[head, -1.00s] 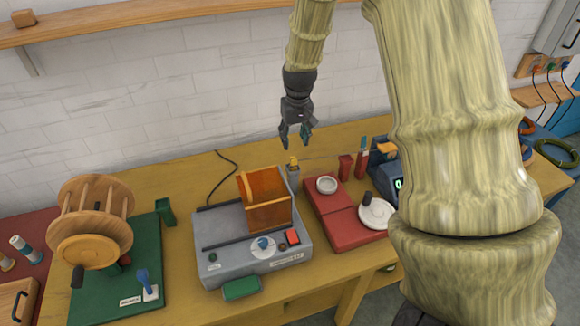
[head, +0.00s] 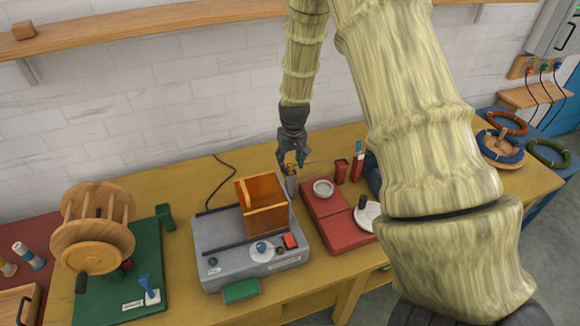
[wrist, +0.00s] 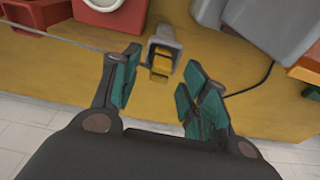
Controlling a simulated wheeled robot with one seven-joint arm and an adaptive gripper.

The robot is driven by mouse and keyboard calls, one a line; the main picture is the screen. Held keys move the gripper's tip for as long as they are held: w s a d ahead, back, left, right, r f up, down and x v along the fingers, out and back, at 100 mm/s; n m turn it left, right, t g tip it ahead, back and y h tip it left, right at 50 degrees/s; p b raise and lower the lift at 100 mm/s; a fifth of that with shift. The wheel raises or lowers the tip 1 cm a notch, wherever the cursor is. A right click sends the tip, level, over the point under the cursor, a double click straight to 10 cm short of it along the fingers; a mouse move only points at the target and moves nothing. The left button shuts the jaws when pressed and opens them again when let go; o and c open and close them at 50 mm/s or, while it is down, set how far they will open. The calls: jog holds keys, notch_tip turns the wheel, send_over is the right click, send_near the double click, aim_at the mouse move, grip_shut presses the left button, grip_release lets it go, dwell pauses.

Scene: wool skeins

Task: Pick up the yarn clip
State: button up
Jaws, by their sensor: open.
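The yarn clip appears to be the small yellow piece (wrist: 161,67) seated in a grey holder (wrist: 153,50) in the wrist view. In the head view the grey holder (head: 291,185) stands on the yellow table behind the grey machine, and the clip is mostly hidden by my fingers. My gripper (head: 291,160) is right above it, pointing down. In the wrist view my gripper (wrist: 158,86) is open with teal finger pads. The clip shows just past the gap between the fingertips, and nothing is held.
The grey machine (head: 225,240) with an orange open box (head: 262,220) stands to the left front. Red holders (head: 341,172) stand nearby. A thin strand (wrist: 55,38) runs left from near the clip.

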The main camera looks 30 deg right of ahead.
jog(key=shift+w+f+p, duration=0.1)
jog(key=shift+f+p, duration=0.2)
jog(key=shift+f, duration=0.9)
jog(key=c, duration=0.9)
